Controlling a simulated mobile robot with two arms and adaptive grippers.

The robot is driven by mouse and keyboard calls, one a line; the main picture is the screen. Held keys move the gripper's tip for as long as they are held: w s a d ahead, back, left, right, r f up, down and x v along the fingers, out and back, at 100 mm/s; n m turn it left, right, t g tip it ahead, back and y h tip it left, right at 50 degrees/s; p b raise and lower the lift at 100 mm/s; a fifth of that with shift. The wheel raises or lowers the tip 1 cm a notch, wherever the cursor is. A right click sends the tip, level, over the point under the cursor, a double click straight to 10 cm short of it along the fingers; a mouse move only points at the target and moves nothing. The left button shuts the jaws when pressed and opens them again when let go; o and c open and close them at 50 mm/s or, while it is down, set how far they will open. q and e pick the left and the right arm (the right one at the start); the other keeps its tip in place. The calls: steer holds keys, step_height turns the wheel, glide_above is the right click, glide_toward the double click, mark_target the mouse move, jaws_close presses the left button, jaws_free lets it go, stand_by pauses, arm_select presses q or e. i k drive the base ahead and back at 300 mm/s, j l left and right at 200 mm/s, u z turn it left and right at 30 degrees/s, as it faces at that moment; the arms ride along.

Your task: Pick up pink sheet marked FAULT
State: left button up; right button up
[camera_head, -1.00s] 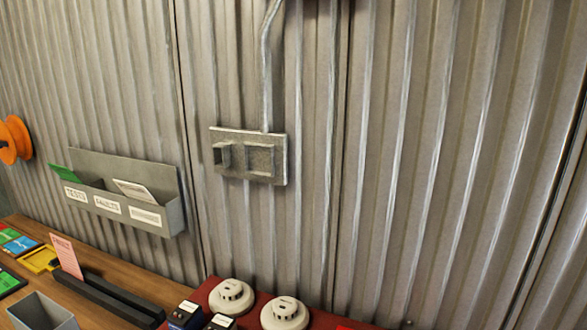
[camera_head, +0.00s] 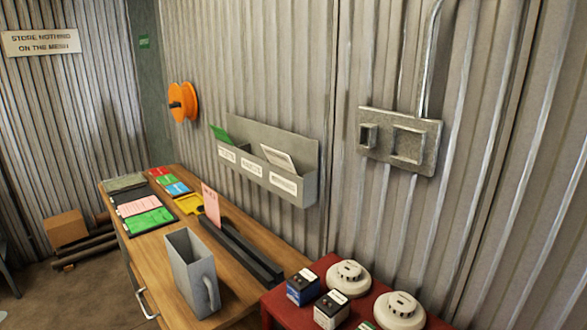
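A pink sheet (camera_head: 211,205) stands upright at the far end of a long black holder (camera_head: 240,250) on the wooden bench. Its printing is too small to read for certain. Another pink sheet (camera_head: 138,206) lies flat on a dark board beside green ones, further left on the bench. Neither of my grippers shows in the head view.
A grey wall rack (camera_head: 306,188) with labelled pockets holds a green and a white sheet above the bench (camera_head: 250,304). A grey jug-like container (camera_head: 193,272) stands near the front edge. A red surface (camera_head: 279,309) at right carries white detectors (camera_head: 348,278) and small boxes. Pipes and a carton (camera_head: 66,228) lie on the floor.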

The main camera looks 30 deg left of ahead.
mark_target(210, 198)
steer(key=u, duration=1.35)
steer(key=i+j, duration=0.3)
steer(key=i+j+u, duration=0.15)
steer(key=i+j, duration=0.15)
steer(key=i, duration=0.15)
